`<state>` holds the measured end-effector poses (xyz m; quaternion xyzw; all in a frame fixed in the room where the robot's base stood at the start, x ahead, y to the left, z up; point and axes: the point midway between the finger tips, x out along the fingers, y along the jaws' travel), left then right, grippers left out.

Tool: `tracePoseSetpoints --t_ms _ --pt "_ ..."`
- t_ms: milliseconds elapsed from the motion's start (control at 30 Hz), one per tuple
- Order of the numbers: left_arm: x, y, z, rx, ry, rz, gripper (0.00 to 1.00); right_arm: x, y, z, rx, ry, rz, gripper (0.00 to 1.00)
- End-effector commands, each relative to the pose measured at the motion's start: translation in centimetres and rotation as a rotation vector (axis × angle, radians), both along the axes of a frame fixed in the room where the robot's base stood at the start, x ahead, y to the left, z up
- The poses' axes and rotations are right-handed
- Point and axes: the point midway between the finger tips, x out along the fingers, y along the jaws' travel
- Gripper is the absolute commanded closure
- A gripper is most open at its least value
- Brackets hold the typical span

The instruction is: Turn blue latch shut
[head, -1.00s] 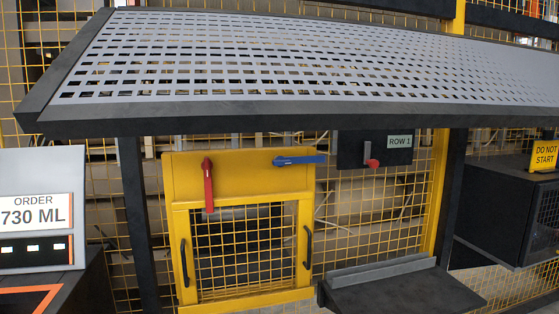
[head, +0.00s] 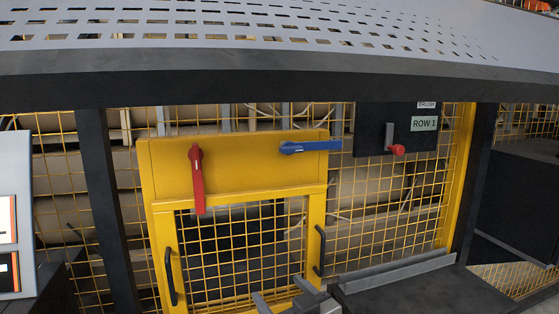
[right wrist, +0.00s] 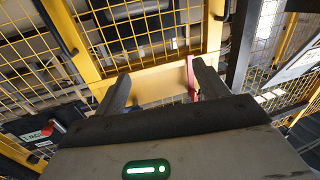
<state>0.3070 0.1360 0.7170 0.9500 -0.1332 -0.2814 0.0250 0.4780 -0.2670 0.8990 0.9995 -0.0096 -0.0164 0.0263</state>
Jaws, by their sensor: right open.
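The blue latch (head: 318,146) is on the upper right of the yellow panel (head: 240,180) in the head view. Its pivot is at its left end and its handle lies level, reaching right past the panel's edge. The red latch (head: 198,182) at the upper left hangs straight down over the top rail of the mesh door; part of it shows in the right wrist view (right wrist: 190,76). My right gripper (head: 281,293) is open and empty, low in front of the door, below the blue latch. My left gripper is out of view.
Black door handles (head: 170,277) stand on both door sides. A dark box with a red knob (head: 397,150) and a ROW 1 label is right of the panel. A perforated shelf (head: 250,60) overhangs above. A dark ledge (head: 430,292) juts out at lower right.

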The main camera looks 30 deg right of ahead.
Motion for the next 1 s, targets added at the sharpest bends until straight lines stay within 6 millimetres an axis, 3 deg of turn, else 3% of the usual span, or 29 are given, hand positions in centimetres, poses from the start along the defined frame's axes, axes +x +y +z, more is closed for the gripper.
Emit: tracePoseSetpoints --t_ms 33,100,200,300,433,567,1000 --pt "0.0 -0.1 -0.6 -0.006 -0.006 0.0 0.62 1.6 -2.2 3.7 -0.002 -0.11 -0.047 0.27" --pt "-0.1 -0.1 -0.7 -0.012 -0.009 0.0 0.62 2.5 -4.6 8.1 -0.002 -0.223 -0.102 0.27" --pt "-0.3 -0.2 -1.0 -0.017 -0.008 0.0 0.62 2.8 -7.2 12.9 0.006 -0.343 -0.161 0.27" --pt "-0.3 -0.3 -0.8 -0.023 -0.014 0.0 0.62 2.6 -8.7 15.5 0.014 -0.409 -0.194 0.27" --pt "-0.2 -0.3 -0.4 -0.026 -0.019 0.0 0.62 3.1 -9.5 16.9 0.017 -0.435 -0.209 0.27" --pt "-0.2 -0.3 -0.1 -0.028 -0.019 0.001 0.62 4.7 -9.9 17.8 0.016 -0.435 -0.207 0.27" --pt "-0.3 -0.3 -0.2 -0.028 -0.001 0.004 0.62 13.2 -11.9 21.3 0.015 -0.432 -0.206 0.27"
